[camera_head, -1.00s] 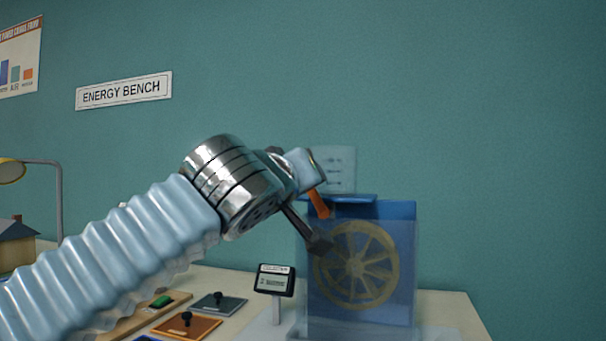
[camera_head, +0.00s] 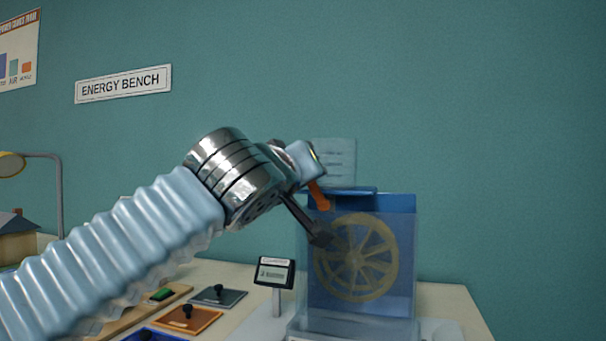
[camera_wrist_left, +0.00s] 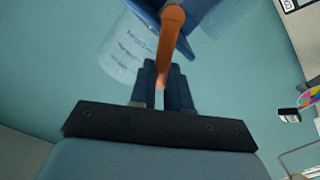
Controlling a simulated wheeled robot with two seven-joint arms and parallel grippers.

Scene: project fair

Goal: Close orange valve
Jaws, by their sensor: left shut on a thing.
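The orange valve (camera_head: 318,196) is a lever at the top left of the blue water-wheel box (camera_head: 400,204). In the left wrist view the orange lever (camera_wrist_left: 171,30) runs down between the fingertips. My left gripper (camera_head: 318,205) reaches the lever from the left; in the wrist view its fingers (camera_wrist_left: 163,88) are shut on the lever's end. The lever's pivot is partly hidden by my gripper. My right gripper is in neither view.
A yellow wheel (camera_head: 357,258) sits behind the box's clear front. A small display on a stand (camera_head: 274,273) is left of the box. Plates with black knobs (camera_head: 187,318) lie on the bench. A lamp (camera_head: 12,165) and a model house (camera_head: 16,240) are at far left.

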